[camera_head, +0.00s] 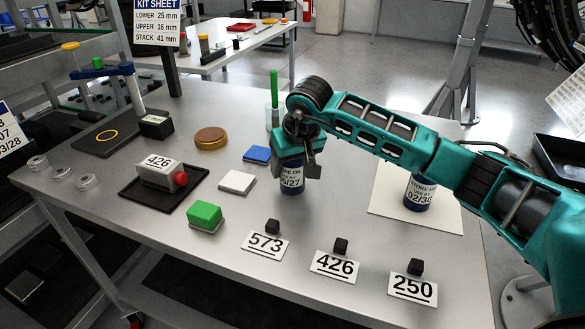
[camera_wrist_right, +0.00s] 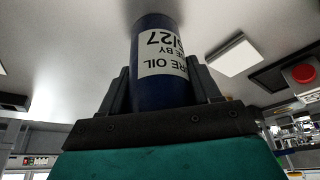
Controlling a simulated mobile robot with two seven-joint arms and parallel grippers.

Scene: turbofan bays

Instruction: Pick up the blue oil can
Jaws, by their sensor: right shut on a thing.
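A blue oil can (camera_head: 292,181) with a white label ending in "/27" stands upright near the middle of the table. My right gripper (camera_head: 298,165) is around its upper part from above, shut on it. In the right wrist view the can (camera_wrist_right: 160,80) sits between the two dark fingers, its label upside down. I cannot tell whether its base touches the table. A second blue can (camera_head: 419,192), labelled "02/30", stands on a white sheet (camera_head: 375,207) to the right, partly behind my right arm. My left gripper is not in view.
Number cards 573 (camera_head: 265,243), 426 (camera_head: 335,263) and 250 (camera_head: 413,289) lie along the front, each with a small black block. A green block (camera_head: 205,216), a white tile (camera_head: 237,182) and a blue tile (camera_head: 257,154) lie to the left. A green-handled tool in a clear holder (camera_head: 272,100) stands behind the gripper.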

